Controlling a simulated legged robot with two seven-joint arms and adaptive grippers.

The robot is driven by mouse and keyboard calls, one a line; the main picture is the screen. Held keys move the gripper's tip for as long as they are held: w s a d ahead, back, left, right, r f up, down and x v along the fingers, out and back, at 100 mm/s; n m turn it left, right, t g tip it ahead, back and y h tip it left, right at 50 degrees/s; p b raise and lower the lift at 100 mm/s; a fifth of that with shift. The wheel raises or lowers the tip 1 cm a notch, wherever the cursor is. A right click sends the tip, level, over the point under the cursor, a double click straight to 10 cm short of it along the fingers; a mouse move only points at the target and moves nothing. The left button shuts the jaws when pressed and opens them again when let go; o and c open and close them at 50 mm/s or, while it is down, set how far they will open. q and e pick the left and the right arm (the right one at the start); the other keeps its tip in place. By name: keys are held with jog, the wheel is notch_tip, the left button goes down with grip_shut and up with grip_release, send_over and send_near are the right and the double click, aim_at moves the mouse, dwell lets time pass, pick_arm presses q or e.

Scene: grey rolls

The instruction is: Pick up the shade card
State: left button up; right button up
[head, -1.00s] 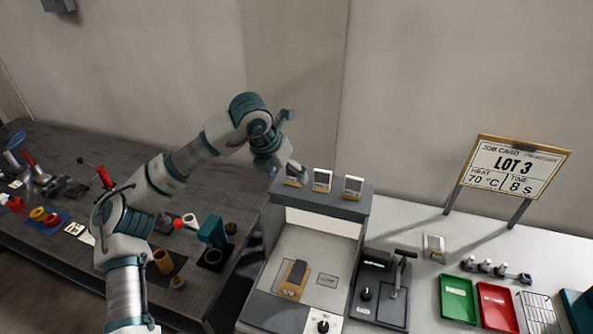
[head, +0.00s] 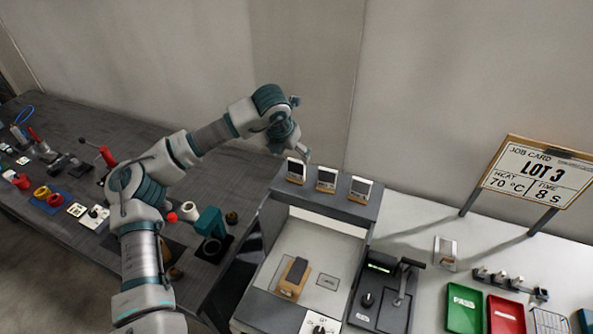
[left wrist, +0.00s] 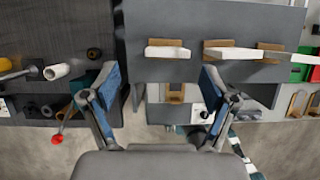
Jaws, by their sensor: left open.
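Three small cards in wooden holders stand in a row on the grey top shelf (head: 330,203) of the bench machine: the left card (head: 296,171), the middle card (head: 327,179) and the right card (head: 360,189). I cannot tell which one is the shade card. In the left wrist view they show from above as white slabs on wood, such as the left one (left wrist: 167,52) and the middle one (left wrist: 232,53). My left gripper (head: 303,151) is open and empty, above and behind the left card. Its two fingers (left wrist: 160,85) are spread wide in the left wrist view. My right gripper is not in view.
Below the shelf, a wooden block with a dark pad (head: 294,276) lies in the machine. A job card sign (head: 537,170), a green tray (head: 463,307) and a red tray (head: 505,315) are at right. A dark table (head: 60,130) with several tools is at left.

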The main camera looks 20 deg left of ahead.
aim_at(297, 164)
pick_arm(q)
jog(key=x, duration=0.2)
jog(key=shift+w+f, duration=0.2)
jog(key=shift+w, duration=0.05)
jog(key=shift+d+p+x, duration=0.2)
jog(key=shift+p+x, duration=0.15)
jog(key=shift+x, duration=1.05)
jog(key=shift+d+p+x, duration=0.2)
jog(key=shift+p+x, duration=0.1)
jog(key=shift+x, duration=1.05)
jog(key=shift+r, duration=0.1)
jog(key=shift+c, duration=0.7)
jog(key=c, duration=1)
